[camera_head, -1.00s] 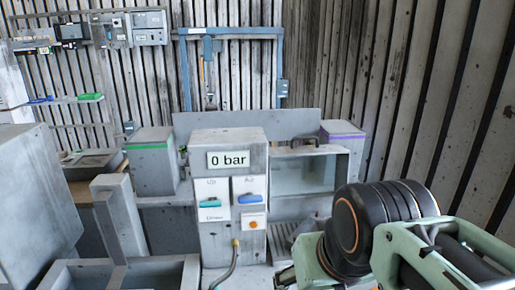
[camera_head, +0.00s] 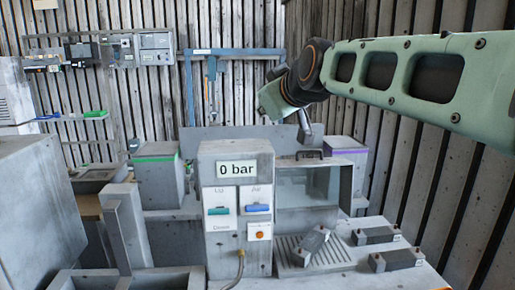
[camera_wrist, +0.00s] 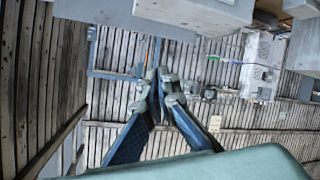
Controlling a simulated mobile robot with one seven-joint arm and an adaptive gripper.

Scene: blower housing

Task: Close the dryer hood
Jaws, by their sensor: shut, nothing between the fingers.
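A grey box with a clear glass front (camera_head: 308,188) stands right of the control column and looks like the dryer hood. A dark handle (camera_head: 309,154) is on its top edge. I cannot tell from this angle how far it is open. My gripper (camera_head: 305,138) is above and behind that handle, apart from it as far as I can see, and pointing down. In the wrist view my gripper (camera_wrist: 160,88) has its fingers together with nothing between them. The hood cannot be made out with certainty in the wrist view.
The control column (camera_head: 237,205) reads "0 bar" and has green and blue switches. A slotted plate (camera_head: 290,255) lies in front of the glass, with a metal block (camera_head: 311,246) on it. Two more blocks (camera_head: 376,235) (camera_head: 397,259) lie to its right.

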